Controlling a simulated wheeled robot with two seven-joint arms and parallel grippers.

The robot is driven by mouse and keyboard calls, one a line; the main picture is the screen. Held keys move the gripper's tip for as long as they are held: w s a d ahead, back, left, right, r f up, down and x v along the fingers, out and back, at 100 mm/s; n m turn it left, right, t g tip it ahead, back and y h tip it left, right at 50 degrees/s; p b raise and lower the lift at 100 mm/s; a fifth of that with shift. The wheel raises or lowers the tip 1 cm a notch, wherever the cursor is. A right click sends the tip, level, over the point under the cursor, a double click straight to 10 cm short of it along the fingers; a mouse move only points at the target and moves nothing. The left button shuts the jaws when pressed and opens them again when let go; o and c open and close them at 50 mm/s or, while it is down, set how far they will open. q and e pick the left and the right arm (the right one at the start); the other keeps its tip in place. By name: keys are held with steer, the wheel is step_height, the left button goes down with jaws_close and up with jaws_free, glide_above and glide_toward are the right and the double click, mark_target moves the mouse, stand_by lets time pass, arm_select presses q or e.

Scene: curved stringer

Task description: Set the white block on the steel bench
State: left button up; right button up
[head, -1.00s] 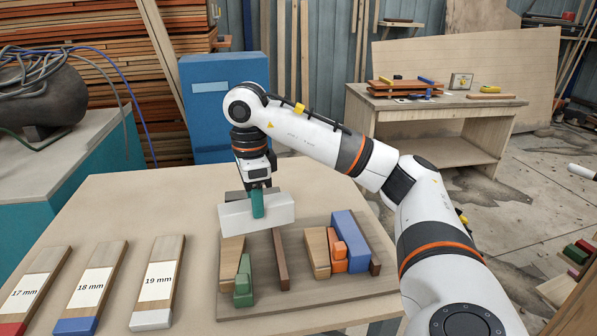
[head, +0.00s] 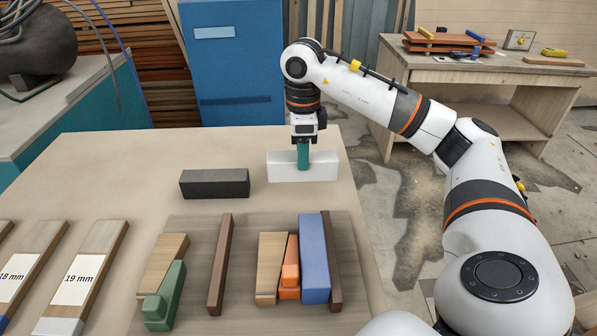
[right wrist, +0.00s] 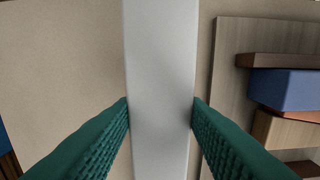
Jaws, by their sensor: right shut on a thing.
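The white block (head: 275,172) is a long bar near the far right edge of the light table (head: 110,150). My right gripper (head: 303,168) is shut on its middle, reaching down from above. In the right wrist view, the block (right wrist: 162,70) runs between the two green fingers (right wrist: 161,115), which touch its sides. I cannot tell whether the block rests on the table or hangs just above it. A teal bench (head: 90,110) with a pale top stands at the left; I cannot tell if it is steel. My left gripper is not in view.
A dark block (head: 214,183) lies left of the white one. A wooden board (head: 190,320) holds several coloured and wooden blocks in front. Labelled strips (head: 75,285) lie at the left. A blue cabinet (head: 235,70) and a wooden workbench (head: 500,75) stand behind.

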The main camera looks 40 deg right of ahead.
steer(key=shift+d+f, duration=0.15)
steer(key=shift+f, duration=0.3)
step_height(320, 180, down, 4)
steer(key=shift+d+r, duration=0.1)
steer(key=shift+r, duration=0.1)
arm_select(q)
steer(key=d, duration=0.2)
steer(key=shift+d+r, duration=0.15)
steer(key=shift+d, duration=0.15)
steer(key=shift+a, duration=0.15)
arm_select(e)
steer(key=shift+f, duration=0.2)
steer(key=o, duration=1.1)
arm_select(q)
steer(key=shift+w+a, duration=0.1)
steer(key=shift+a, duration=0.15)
arm_select(e)
steer(key=shift+r, duration=0.1)
